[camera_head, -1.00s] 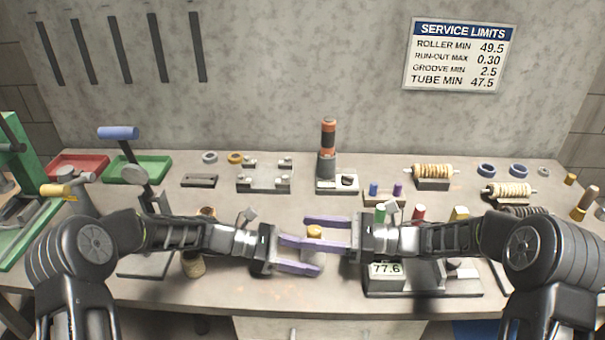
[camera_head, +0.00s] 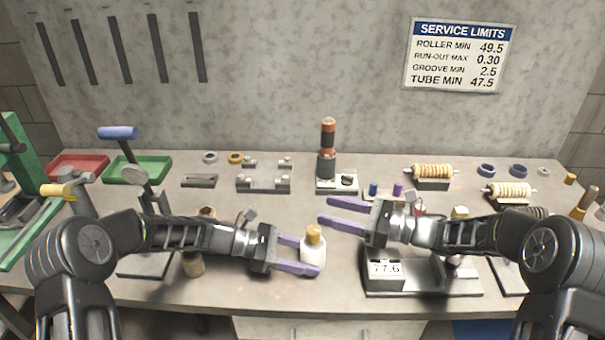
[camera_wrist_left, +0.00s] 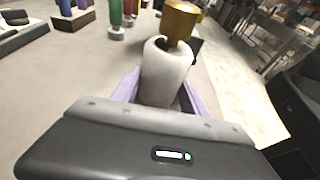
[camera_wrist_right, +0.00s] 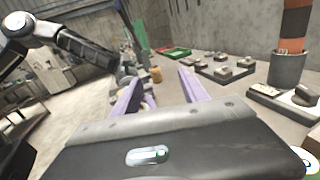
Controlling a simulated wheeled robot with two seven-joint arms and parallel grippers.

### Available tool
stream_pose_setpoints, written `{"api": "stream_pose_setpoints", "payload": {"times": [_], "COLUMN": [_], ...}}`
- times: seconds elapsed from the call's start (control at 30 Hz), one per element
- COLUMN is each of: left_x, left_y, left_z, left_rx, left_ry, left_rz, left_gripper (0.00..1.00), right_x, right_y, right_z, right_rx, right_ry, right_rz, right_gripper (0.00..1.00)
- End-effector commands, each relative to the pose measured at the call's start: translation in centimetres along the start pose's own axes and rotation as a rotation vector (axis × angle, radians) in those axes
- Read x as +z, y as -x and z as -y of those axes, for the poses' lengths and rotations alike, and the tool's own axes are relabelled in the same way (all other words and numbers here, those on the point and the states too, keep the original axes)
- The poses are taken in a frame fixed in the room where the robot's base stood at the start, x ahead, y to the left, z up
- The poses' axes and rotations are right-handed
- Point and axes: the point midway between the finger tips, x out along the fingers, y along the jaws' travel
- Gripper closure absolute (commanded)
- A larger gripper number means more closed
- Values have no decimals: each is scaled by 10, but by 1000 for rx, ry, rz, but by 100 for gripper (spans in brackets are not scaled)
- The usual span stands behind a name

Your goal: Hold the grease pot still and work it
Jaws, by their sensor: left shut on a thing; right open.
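The grease pot (camera_head: 312,251) is a white bottle-shaped pot with a yellow-gold cap (camera_head: 314,234). It stands near the front middle of the bench. My left gripper (camera_head: 303,256) is shut on its white body from the left; the pot also fills the space between the fingers in the left wrist view (camera_wrist_left: 166,72). The cap sits above the fingers. My right gripper (camera_head: 342,214) is open and empty, behind and to the right of the pot, apart from it. The right wrist view shows nothing between its fingers (camera_wrist_right: 160,90).
A gauge reading 77.6 (camera_head: 384,269) stands right of the pot. A black and orange tool (camera_head: 327,150) stands upright at the back. A grey fixture plate (camera_head: 263,180) and green tray (camera_head: 137,168) lie back left. Small coloured bottles stand behind my right gripper.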

Motion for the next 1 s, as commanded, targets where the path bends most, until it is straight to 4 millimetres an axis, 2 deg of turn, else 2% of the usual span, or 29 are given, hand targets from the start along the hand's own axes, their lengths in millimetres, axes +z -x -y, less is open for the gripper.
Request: {"api": "stream_pose_setpoints", "payload": {"times": [0.03,0.2,0.5,0.73,1.0], "left_x": [-1,-1,0,0,0], "left_y": [0,0,0,0,0], "left_z": [0,0,0,0,0], "left_rx": [-1,-1,-1,-1,-1], "left_ry": [0,0,0,0,0], "left_rz": [-1,-1,0,0,0], "left_gripper": [71,71,71,71,71], "right_x": [2,7,15,25,30], "right_y": [-12,-42,-82,-99,-104], "right_z": [3,24,53,66,69], "right_rx": [-26,-153,-394,-575,-729], "right_ry": [-5,-25,-59,-79,-98], "right_rz": [-1,-8,-29,-43,-57], "right_gripper": [48,48,48,48,48]}}
